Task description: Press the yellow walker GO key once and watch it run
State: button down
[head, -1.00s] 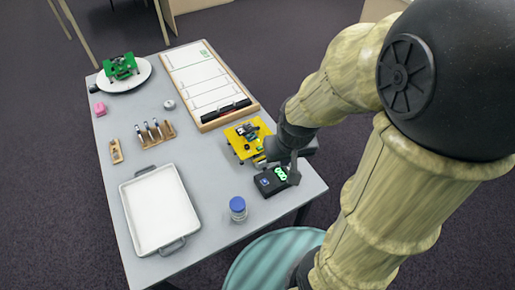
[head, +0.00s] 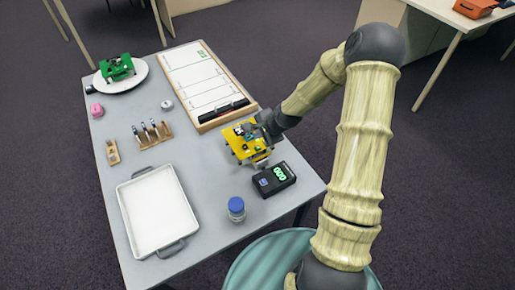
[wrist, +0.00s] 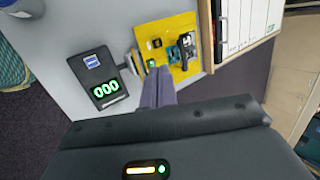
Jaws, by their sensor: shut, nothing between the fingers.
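The yellow walker (head: 238,146) stands on the grey table near its right edge, with small parts on its top. It also shows in the wrist view (wrist: 184,66), where a small green-lit spot shows near its lower left edge. My gripper (wrist: 158,76) is shut and empty, its fingertips at the walker's near edge in that view. I cannot tell whether they touch it. In the head view my gripper (head: 262,132) is over the walker's right side and hides part of it. A black timer (head: 273,179) beside the walker shows green digits, which read 000 in the wrist view (wrist: 102,80).
A whiteboard (head: 207,87) lies behind the walker. A blue-capped jar (head: 236,209) and a white tray (head: 153,209) stand in front. A pen rack (head: 152,135) is to the left. A green walker (head: 117,67) sits on a white plate at the far left.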

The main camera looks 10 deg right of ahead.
jog(key=w+d+f+m+t+y, duration=0.1)
jog(key=w+d+f+m+t, duration=0.1)
jog(key=w+f+m, duration=0.35)
jog(key=m+b, duration=0.1)
jog(key=b, duration=0.5)
send_over(260, 150)
notch_tip(260, 150, down, 6)
jog(key=shift+f, duration=0.65)
dwell(1.5)
jog(key=shift+f+b, duration=0.45)
jog(key=shift+b, duration=0.05)
jog(key=shift+f, duration=0.35)
dwell(0.5)
jog(key=shift+r, duration=0.1)
jog(key=shift+r+p, duration=0.3)
jog(key=shift+r, duration=0.45)
